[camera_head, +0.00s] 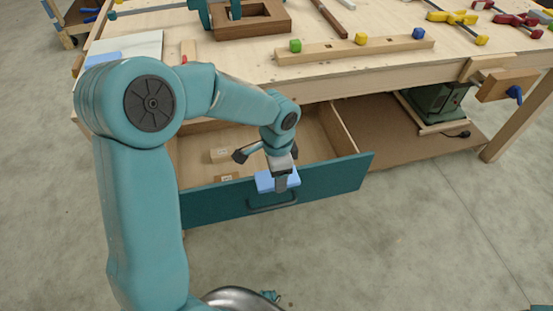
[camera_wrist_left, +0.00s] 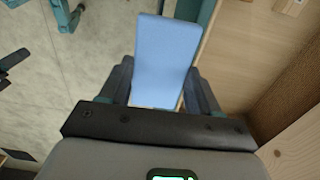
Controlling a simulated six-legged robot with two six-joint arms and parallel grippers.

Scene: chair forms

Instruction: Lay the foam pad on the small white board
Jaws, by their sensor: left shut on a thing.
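My left gripper (camera_head: 281,180) is shut on a light blue foam pad (camera_head: 264,181), just above the front panel of the open drawer. In the left wrist view the pad (camera_wrist_left: 167,50) sticks out between the two dark fingers of the gripper (camera_wrist_left: 163,80). The white board (camera_head: 140,46) lies on the bench top at the back left, away from the gripper. A flat blue piece (camera_head: 102,60) lies at its near left edge. My left arm hides part of that area.
The drawer with a teal front (camera_head: 335,178) stands open below the bench (camera_head: 250,68), with small wooden blocks (camera_head: 220,155) inside. On the bench are a wooden frame (camera_head: 265,27), a wooden strip (camera_head: 335,53) with coloured cubes, and clamps (camera_head: 455,17). Bare floor lies in front.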

